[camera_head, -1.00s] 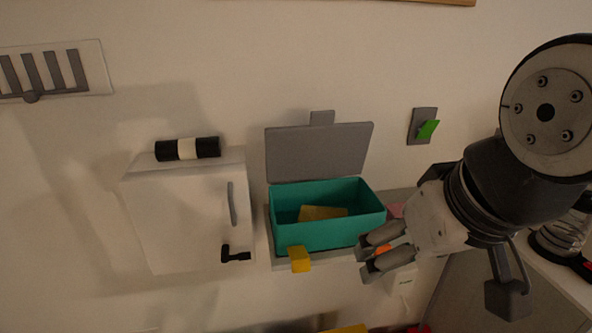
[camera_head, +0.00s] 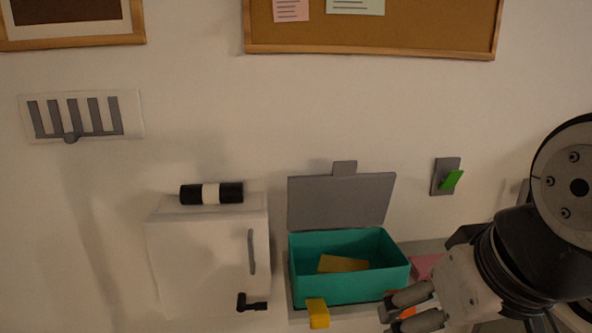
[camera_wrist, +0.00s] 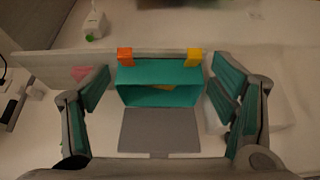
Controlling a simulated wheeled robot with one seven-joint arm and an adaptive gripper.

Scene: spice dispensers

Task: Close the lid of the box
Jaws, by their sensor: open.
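The box (camera_head: 345,288) is teal and open on a grey shelf in the head view, with a flat yellowish piece (camera_head: 343,264) inside. Its grey lid (camera_head: 341,202) stands up at the back against the wall side, with a small tab on top. In the wrist view the box (camera_wrist: 160,97) and the lid (camera_wrist: 160,131) lie between my fingers. My gripper (camera_head: 402,312) is at the box's right front corner in the head view. In the wrist view my gripper (camera_wrist: 160,108) is open and empty, its fingers spread wide on both sides of the box.
A white cabinet (camera_head: 205,262) with a black-and-white cylinder (camera_head: 211,193) on top stands left of the box. A yellow block (camera_head: 317,313) and an orange block (camera_wrist: 125,55) sit at the shelf's front edge. A green switch (camera_head: 451,180) is on the wall.

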